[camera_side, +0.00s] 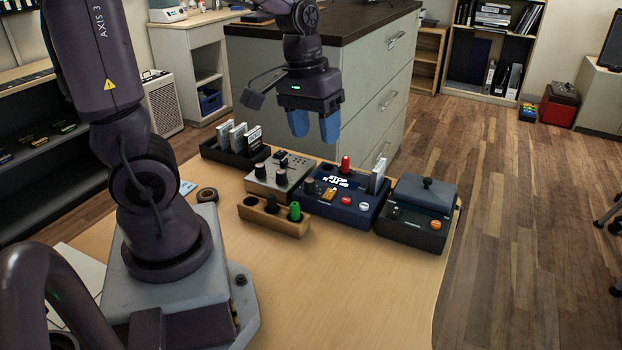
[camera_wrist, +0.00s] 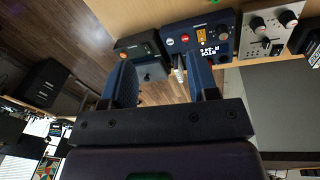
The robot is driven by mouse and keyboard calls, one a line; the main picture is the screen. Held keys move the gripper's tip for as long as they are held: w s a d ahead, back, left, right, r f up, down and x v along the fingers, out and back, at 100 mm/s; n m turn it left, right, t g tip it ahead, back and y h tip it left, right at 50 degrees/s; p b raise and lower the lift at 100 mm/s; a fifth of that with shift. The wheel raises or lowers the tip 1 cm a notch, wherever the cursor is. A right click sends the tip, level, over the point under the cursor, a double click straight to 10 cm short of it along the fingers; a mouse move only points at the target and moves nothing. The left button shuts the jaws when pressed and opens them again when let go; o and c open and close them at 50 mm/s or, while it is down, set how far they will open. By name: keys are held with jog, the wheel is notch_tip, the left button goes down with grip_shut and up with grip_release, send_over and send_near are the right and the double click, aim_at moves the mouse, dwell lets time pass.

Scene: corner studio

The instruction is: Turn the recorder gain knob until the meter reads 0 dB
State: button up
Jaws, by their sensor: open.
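The blue recorder (camera_side: 352,213) sits on the wooden table in the side view, with a lit text display (camera_side: 338,181) I can partly read as "STOP". Its front row has a small dark knob (camera_side: 311,187), a yellow switch, a red button and a white button. The recorder also shows upside down in the wrist view (camera_wrist: 230,20). I cannot make out a meter reading or which knob is marked gain. My gripper (camera_side: 314,138) hangs above and behind the recorder, its two blue fingers apart with nothing between them. It touches nothing.
A silver box (camera_side: 290,163) with two knobs stands left of the recorder, a dark box (camera_side: 412,228) with an orange button right. A cassette tray (camera_side: 238,158) stands at back left. The table front is clear.

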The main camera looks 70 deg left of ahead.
jog(key=w+a+f+n+g, duration=0.2)
jog(key=a+f+n, duration=0.6)
jog(key=a+n, duration=0.35)
jog(key=n, duration=0.6)
send_near(309, 180)
jog(key=shift+m+t+y, duration=0.25)
jog(key=shift+t+y, duration=0.15)
jog(key=f, duration=0.9)
jog(key=shift+s+d+f, duration=0.2)
jog(key=shift+d+f, duration=0.05)
jog(key=shift+d, duration=0.1)
jog(key=shift+c, duration=0.2)
jog(key=c, duration=0.9)
